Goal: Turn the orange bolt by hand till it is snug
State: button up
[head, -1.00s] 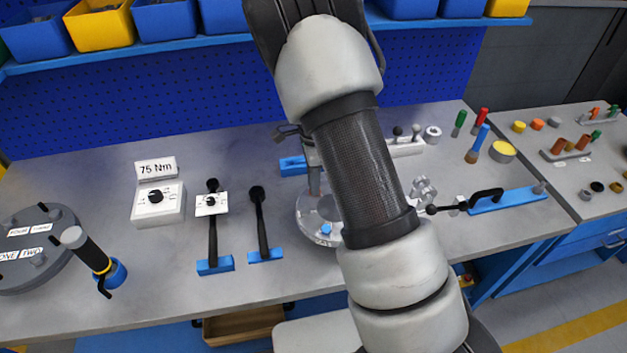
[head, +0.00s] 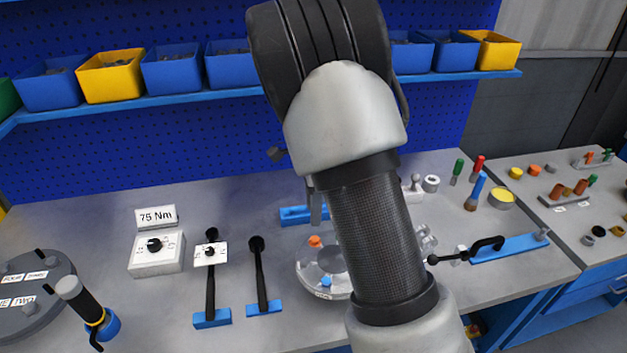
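The orange bolt (head: 314,241) stands at the back left of the round grey flanged shell (head: 312,275) on the bench. Its head shows; how far it is seated cannot be told. A blue bolt (head: 326,281) sits at the front of the same flange. My arm covers the right part of the shell. Of my gripper (head: 316,207), only a narrow grey part shows beside the arm, above and behind the orange bolt and apart from it in the picture. Its fingertips are mostly hidden, so its opening cannot be seen.
A dial box (head: 157,252) under a "75 Nm" sign and two black-handled wrenches in blue holders (head: 212,318) stand left of the shell. A blue tool holder (head: 510,246) lies right. Shelf bins are above.

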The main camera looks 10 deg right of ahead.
notch_tip(320, 180, up, 9)
dwell(0.6)
jog(key=s+r+n+t+y+p, duration=0.1)
jog(key=s+r+n+t, duration=0.2)
jog(key=s+r+n, duration=0.85)
jog(key=s+r+n+t+h, duration=0.1)
jog(key=s+n, duration=0.5)
jog(key=s, duration=0.8)
jog(key=shift+d+r+n+t, duration=0.15)
jog(key=shift+d+n+t, duration=0.2)
jog(key=shift+t, duration=0.45)
